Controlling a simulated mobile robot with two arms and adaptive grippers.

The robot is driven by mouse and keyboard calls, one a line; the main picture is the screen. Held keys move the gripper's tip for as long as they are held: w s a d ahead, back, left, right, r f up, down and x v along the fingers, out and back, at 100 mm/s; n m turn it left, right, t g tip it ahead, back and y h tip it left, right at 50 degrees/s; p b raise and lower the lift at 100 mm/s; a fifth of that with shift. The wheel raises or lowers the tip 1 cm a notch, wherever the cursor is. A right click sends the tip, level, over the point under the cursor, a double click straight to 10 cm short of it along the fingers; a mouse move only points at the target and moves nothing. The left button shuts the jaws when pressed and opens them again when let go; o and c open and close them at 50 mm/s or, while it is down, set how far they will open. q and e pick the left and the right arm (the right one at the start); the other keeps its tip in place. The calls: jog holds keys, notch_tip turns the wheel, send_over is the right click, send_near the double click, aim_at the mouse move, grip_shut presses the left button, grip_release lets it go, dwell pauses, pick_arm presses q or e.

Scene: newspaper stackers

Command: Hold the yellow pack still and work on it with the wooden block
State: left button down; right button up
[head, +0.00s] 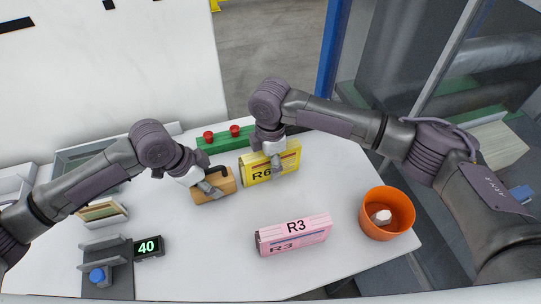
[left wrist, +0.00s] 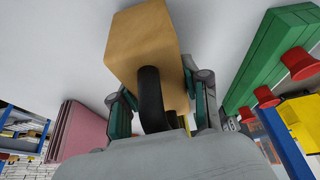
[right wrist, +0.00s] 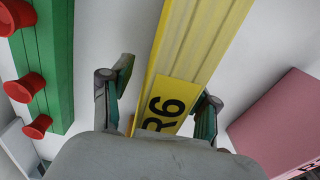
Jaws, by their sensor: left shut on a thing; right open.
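The yellow pack (head: 287,164), labelled R6, lies on the white table near the green bar. My right gripper (head: 276,164) is over it, and in the right wrist view the open fingers (right wrist: 160,95) stand on either side of the yellow pack (right wrist: 195,50). The wooden block (head: 216,188) with a black handle is left of the pack, its right end close to it. My left gripper (head: 207,183) is shut on the block's handle; the left wrist view shows the block (left wrist: 143,45) and its black handle between the fingers (left wrist: 160,100).
A pink pack (head: 293,236), labelled R3, lies in front. An orange bucket (head: 387,213) with a whitish thing inside stands at the right. A green bar (head: 226,142) with red knobs is behind. A display (head: 148,248) reading 40 and a blue-knobbed device (head: 99,275) are at the left.

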aim_at(221, 176)
grip_shut()
dwell(0.3)
dwell(0.3)
pick_arm(q)
jog(key=shift+w+d, duration=0.3)
jog(key=shift+d, duration=0.4)
jog(key=shift+w+d, duration=0.25)
jog(key=shift+d, duration=0.45)
dwell(0.5)
jog(key=shift+d+r, duration=0.1)
jog(key=shift+d, duration=0.15)
pick_arm(e)
jog(key=shift+s+a, duration=0.1)
jog(key=shift+a, duration=0.1)
dwell(0.5)
pick_arm(q)
jog(key=shift+a, duration=0.1)
jog(key=shift+s+a, duration=0.3)
jog(key=shift+a, duration=0.55)
jog(key=shift+s+a, duration=0.3)
jog(key=shift+a, duration=0.55)
pick_arm(e)
jog(key=shift+d, duration=0.15)
